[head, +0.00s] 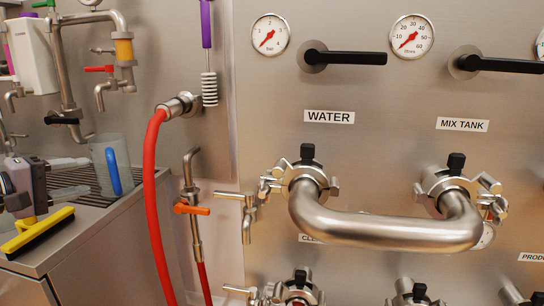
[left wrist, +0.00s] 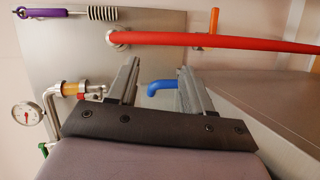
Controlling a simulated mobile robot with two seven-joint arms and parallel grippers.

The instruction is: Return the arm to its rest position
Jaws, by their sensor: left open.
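My left gripper (head: 80,177) is at the left of the head view, above the metal counter, with its fingers pointing right toward a clear jug (head: 107,152) with a blue handle (head: 113,172). In the left wrist view the same gripper (left wrist: 158,72) has its two fingers spread apart. The blue handle (left wrist: 160,85) shows in the gap between them there, and nothing is visibly clamped. I cannot tell how far the handle lies from the fingers. The jug stands upright on the counter's grate. My right gripper is in neither view.
A red hose (head: 155,200) hangs from a wall fitting right of the jug. A yellow squeegee (head: 38,232) is near the counter's front edge (head: 60,262). A purple-handled brush (head: 207,50) hangs on the wall. A bent steel pipe (head: 385,230) juts from the panel at right.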

